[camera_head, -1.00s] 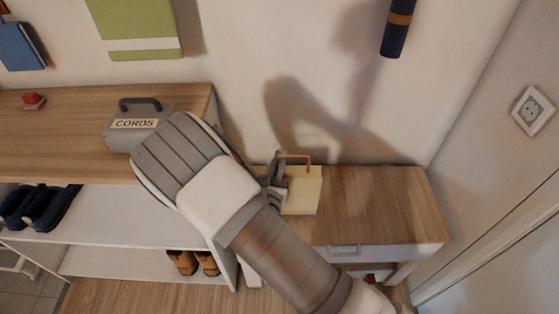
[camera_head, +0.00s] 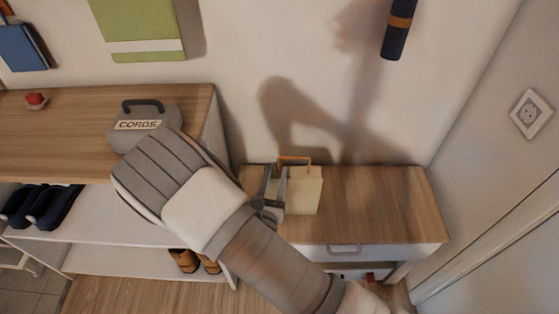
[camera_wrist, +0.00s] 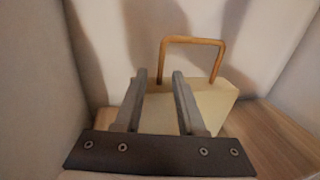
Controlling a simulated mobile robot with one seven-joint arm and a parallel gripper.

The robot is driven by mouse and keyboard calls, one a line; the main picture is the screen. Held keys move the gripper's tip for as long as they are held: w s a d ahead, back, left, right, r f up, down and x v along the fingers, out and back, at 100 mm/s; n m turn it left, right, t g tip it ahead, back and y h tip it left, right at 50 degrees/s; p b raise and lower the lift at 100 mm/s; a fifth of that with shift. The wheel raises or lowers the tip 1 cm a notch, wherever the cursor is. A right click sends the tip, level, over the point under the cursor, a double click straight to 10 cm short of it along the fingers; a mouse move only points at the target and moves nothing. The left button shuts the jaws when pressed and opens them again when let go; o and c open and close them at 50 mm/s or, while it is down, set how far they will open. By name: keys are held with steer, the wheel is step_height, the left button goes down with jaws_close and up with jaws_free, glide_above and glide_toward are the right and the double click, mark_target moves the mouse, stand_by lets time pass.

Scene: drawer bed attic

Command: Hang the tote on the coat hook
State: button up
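The tote (camera_head: 305,191) is a small cream box-shaped bag with a stiff orange-brown loop handle (camera_head: 295,159). It stands upright on the low wooden cabinet against the wall. My gripper (camera_head: 274,180) is at the tote's left side in the head view, with its fingers apart. In the wrist view, the tote (camera_wrist: 215,100) stands ahead of my gripper (camera_wrist: 160,73), and its handle rises beyond and right of the fingertips. I cannot tell whether a finger touches the tote. I cannot make out a bare coat hook.
A grey box labelled CORDS (camera_head: 140,122) sits on the taller shelf unit (camera_head: 60,150), close to my arm. A green item (camera_head: 135,25), a blue item (camera_head: 22,47) and a dark blue item (camera_head: 397,35) are on the wall. The low cabinet's top (camera_head: 375,195) is clear to the right.

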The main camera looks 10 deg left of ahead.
steer(key=s, duration=0.6)
steer(key=shift+s+d+p, duration=0.15)
steer(key=shift+s+p, duration=0.05)
steer(key=shift+p, duration=0.2)
steer(key=d+r+m+g+h, duration=0.6)
steer(key=d+r+m, duration=0.2)
steer(key=d+m, duration=0.3)
steer(key=d+r+m+g+h, duration=0.75)
steer(key=d+m, duration=0.25)
steer(key=d, duration=0.3)
steer(key=s+d+r+m+g+y, duration=0.45)
steer(key=s+m+y, duration=0.25)
steer(key=m, duration=0.2)
step_height(320, 180, up, 8)
steer(key=s+a+m+t+y, duration=0.1)
steer(key=s+m+t+y, duration=0.1)
steer(key=m+t+y, duration=0.3)
steer(key=shift+s+a+m+t+y, duration=0.3)
steer(key=shift+s+m+y, duration=0.15)
steer(key=shift+m, duration=0.35)
